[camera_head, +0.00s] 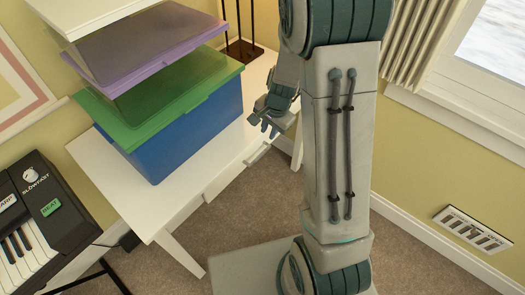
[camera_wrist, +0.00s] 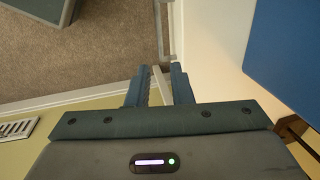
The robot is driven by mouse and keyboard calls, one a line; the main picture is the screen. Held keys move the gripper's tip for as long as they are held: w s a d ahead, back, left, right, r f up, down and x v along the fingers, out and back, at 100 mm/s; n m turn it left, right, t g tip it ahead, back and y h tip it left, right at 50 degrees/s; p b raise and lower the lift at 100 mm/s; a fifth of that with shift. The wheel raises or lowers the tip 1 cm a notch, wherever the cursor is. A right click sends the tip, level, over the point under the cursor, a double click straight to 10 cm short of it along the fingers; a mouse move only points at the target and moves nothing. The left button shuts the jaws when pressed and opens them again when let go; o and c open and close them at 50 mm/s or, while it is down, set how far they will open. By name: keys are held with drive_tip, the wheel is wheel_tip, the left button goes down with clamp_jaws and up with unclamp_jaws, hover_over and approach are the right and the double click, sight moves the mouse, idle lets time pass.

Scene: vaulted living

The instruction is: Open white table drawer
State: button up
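The white table (camera_head: 185,208) stands at the left in the head view, with its drawer under the near edge. A slim drawer handle (camera_head: 258,153) sticks out from that edge; in the wrist view the handle (camera_wrist: 161,32) is a pale bar beyond the fingertips. The drawer front is mostly hidden under the tabletop, and I see no clear gap at it. My gripper (camera_head: 264,122) is above and beside the far part of the table edge. In the wrist view my gripper (camera_wrist: 158,72) has its fingers apart; a white strip shows between them, and I cannot tell whether they touch it.
A blue box (camera_head: 190,125) with a green lid (camera_head: 160,95) and a purple lid (camera_head: 145,45) stand stacked on the table. A keyboard (camera_head: 35,225) is at the lower left. A wall vent (camera_head: 472,229) is at the right. Carpet (camera_head: 235,205) lies open before the table.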

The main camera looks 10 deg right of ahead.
sight(261, 154)
drive_tip(key=f, duration=0.4)
drive_tip(key=w+a+f+b, duration=0.1)
drive_tip(key=f, duration=0.3)
drive_tip(key=w+f, duration=0.1)
drive_tip(key=f, duration=0.4)
drive_tip(key=shift+a+f+b, duration=0.1)
drive_tip(key=shift+a+b, duration=0.2)
drive_tip(key=shift+b, duration=0.1)
clamp_jaws()
